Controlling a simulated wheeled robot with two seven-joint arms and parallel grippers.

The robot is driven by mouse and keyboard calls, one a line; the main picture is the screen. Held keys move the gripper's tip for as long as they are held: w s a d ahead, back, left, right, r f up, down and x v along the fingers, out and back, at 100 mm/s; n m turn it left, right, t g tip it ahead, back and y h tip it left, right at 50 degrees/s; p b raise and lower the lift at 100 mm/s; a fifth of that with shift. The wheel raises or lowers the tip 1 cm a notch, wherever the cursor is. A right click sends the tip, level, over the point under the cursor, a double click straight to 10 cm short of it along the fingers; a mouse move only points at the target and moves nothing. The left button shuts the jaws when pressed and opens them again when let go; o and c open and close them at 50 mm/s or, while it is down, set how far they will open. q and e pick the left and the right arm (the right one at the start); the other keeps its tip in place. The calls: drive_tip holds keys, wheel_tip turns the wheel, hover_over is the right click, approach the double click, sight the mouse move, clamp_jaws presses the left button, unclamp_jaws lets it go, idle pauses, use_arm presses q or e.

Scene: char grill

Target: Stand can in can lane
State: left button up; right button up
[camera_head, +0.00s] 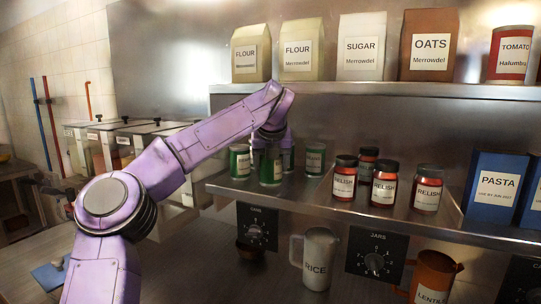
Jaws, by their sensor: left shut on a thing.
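Several green cans stand at the left end of the lower metal shelf (330,209), above a black panel (257,226) with a dial and a label that seems to read CANS. My left gripper (271,148) reaches down from above and is shut on a green can (271,170) at the front of this group. The can looks upright. Whether its base touches the shelf is hard to tell. Another can (239,161) is to its left, and one (315,159) is to its right. A further can behind is partly hidden by the gripper. My right gripper is not in view.
Several relish jars (384,186) stand right of the cans, and blue pasta boxes (494,184) are at the far right. The upper shelf (390,91) with flour, sugar and oats bags is above. A rice jug (316,256) is below.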

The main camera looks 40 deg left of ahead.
sight(270, 164)
use_arm(q)
drive_tip(key=shift+w+a+r+p, duration=0.3)
drive_tip(key=shift+w+a+p, duration=0.15)
drive_tip(key=shift+a+p, duration=0.15)
drive_tip(key=shift+w+a+r+p, duration=0.25)
drive_tip(key=shift+w+a+p, duration=0.2)
drive_tip(key=shift+p, duration=0.1)
drive_tip(key=x, duration=0.2)
drive_tip(key=shift+f, duration=0.45)
drive_tip(key=shift+s+d, duration=0.1)
drive_tip(key=shift+s, duration=0.05)
drive_tip(key=o, duration=1.3)
drive_tip(key=shift+c, duration=0.2)
